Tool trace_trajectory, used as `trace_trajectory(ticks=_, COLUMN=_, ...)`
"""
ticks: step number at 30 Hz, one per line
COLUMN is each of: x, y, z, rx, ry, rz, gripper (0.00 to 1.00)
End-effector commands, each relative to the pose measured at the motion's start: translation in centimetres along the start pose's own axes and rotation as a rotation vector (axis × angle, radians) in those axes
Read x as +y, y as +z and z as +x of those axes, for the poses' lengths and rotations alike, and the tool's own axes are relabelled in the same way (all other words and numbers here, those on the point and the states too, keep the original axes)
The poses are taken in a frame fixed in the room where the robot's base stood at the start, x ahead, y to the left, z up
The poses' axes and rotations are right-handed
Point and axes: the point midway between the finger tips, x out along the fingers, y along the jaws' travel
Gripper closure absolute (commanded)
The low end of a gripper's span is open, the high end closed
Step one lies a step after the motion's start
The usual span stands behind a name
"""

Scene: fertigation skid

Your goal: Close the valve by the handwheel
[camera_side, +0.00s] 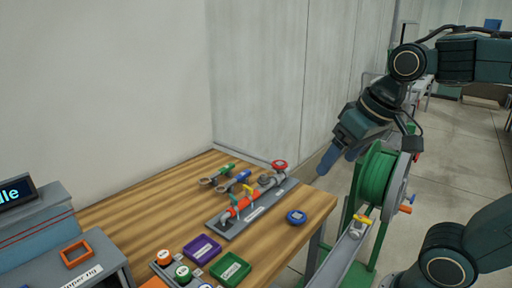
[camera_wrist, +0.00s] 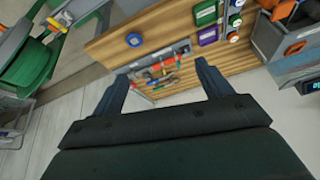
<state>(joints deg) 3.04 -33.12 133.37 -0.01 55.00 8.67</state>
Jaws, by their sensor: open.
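The red handwheel (camera_side: 279,165) stands at the far end of a pipe assembly on a grey base plate (camera_side: 222,223) on the wooden table. The pipe's orange-red section (camera_side: 241,205) carries small levers. In the wrist view the pipe assembly (camera_wrist: 160,62) is small and lies beyond the fingers; I cannot tell the handwheel apart there for certain. My gripper (camera_side: 326,162) is in the air to the right of the handwheel, past the table's edge, pointing down and left. In the wrist view its fingers (camera_wrist: 161,82) are apart with nothing between them.
A blue round piece (camera_side: 297,217) lies near the table's right edge. Green- and blue-handled tools (camera_side: 232,178) lie behind the pipe. A green hose reel (camera_side: 376,178) stands right of the table, near my gripper.

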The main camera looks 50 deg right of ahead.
Motion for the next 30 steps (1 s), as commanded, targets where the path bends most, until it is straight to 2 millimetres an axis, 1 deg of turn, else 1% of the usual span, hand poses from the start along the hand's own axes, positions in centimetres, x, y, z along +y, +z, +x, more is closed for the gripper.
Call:
trace_trajectory(ticks=1, x=0.1, y=-1.3, z=0.0, rx=-0.014, ry=0.008, rz=0.044, gripper=0.22)
trace_trajectory(ticks=3, x=0.3, y=-3.0, z=0.0, rx=-0.032, ry=0.019, rz=0.108, gripper=0.22)
trace_trajectory(ticks=8, x=0.9, y=-6.8, z=0.4, rx=-0.069, ry=0.045, rz=0.253, gripper=0.22)
trace_trajectory(ticks=12, x=1.8, y=-10.0, z=1.1, rx=-0.098, ry=0.069, rz=0.380, gripper=0.22)
trace_trajectory(ticks=14, x=2.2, y=-11.3, z=1.5, rx=-0.113, ry=0.081, rz=0.436, gripper=0.22)
trace_trajectory(ticks=18, x=3.3, y=-14.3, z=2.7, rx=-0.140, ry=0.109, rz=0.563, gripper=0.22)
trace_trajectory(ticks=23, x=4.9, y=-17.5, z=4.5, rx=-0.170, ry=0.143, rz=0.708, gripper=0.22)
trace_trajectory(ticks=30, x=7.8, y=-21.6, z=8.0, rx=-0.213, ry=0.200, rz=0.926, gripper=0.22)
